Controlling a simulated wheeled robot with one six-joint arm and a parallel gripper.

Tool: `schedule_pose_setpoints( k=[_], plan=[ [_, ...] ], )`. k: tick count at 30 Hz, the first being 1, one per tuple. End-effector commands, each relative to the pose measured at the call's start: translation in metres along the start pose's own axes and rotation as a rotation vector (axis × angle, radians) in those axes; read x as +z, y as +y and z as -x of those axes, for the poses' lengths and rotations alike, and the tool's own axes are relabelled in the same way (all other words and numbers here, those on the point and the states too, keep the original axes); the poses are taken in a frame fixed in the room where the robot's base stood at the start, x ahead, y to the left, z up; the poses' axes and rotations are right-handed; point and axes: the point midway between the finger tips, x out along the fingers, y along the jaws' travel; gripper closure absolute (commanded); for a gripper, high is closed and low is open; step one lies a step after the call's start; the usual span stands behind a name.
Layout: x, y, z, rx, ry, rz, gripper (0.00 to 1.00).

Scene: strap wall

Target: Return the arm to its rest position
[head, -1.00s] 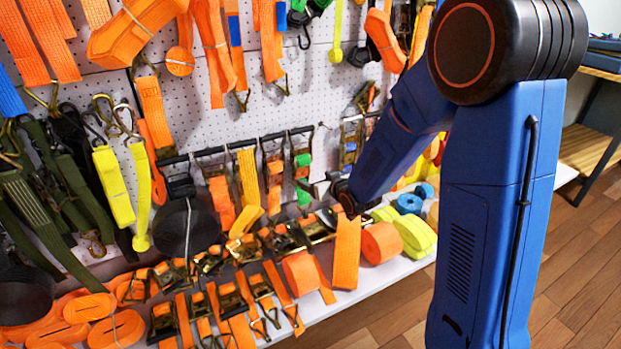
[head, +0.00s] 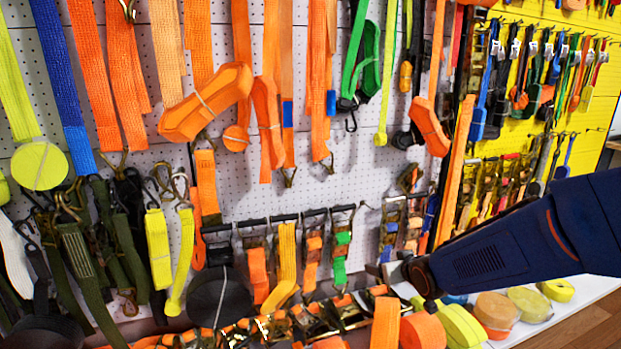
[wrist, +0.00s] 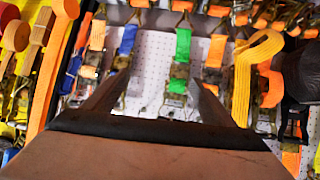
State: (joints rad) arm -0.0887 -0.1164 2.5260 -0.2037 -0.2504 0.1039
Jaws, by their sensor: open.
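My gripper (head: 384,268) is at the end of my blue arm, which reaches in from the right edge of the head view. It points left, in front of the pegboard and above the shelf of straps. In the wrist view, the two dark fingers of my gripper (wrist: 158,88) stand wide apart with nothing held between them. A ratchet strap with green webbing (wrist: 183,47) shows beyond the gap, hanging on the wall.
The white pegboard (head: 330,185) is hung with orange, yellow, green and blue straps. Below, a rolled orange strap (head: 422,331) and a yellow roll (head: 461,325) lie close under my gripper. A yellow board (head: 592,85) stands at right. Wooden floor (head: 585,328) shows at lower right.

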Motion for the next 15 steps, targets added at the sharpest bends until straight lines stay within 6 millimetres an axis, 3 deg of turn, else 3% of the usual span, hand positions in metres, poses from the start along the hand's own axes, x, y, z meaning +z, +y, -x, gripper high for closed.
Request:
schedule_pose_setpoints(
  k=[6,15],
  plan=[
    [0.013,0.018,0.061,0.057,-0.113,-0.028,0.22],
    [0.047,0.027,0.149,0.100,-0.280,-0.081,0.22]
  ],
)
